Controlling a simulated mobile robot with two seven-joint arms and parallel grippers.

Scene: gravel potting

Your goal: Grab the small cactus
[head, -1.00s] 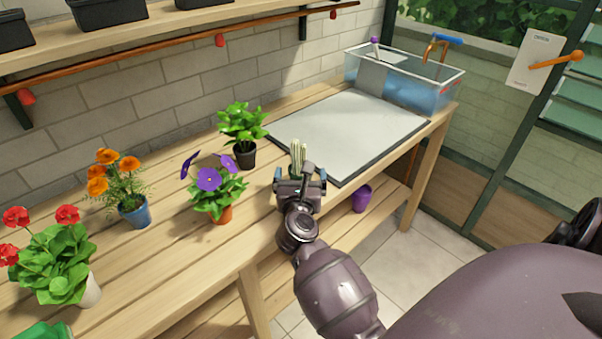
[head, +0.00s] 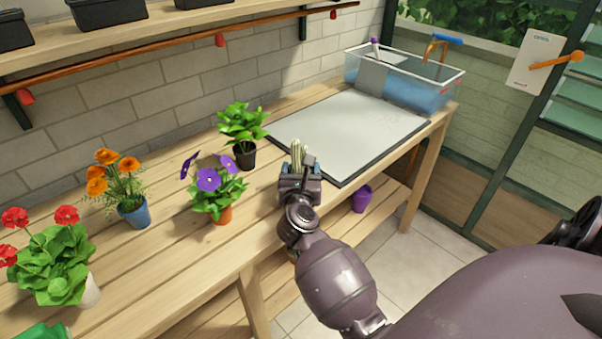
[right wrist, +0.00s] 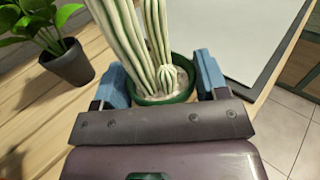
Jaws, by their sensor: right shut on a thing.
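The small cactus (head: 298,153) has pale green ribbed columns and stands at the front edge of the wooden bench, mostly hidden behind my right gripper (head: 300,172) in the head view. In the right wrist view the cactus (right wrist: 128,45) stands in a green pot (right wrist: 180,92), with a small round cactus at its base. The blue fingers of my right gripper (right wrist: 162,85) are on either side of the pot and shut on it. The pot looks upright. My left gripper is not in view.
A dark-potted leafy plant (head: 243,122) and a purple-flowered plant (head: 218,190) stand left of the cactus. A grey mat (head: 350,130) lies to the right, clear, with a water tank (head: 405,78) behind it. A purple pot (head: 361,198) is below the bench.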

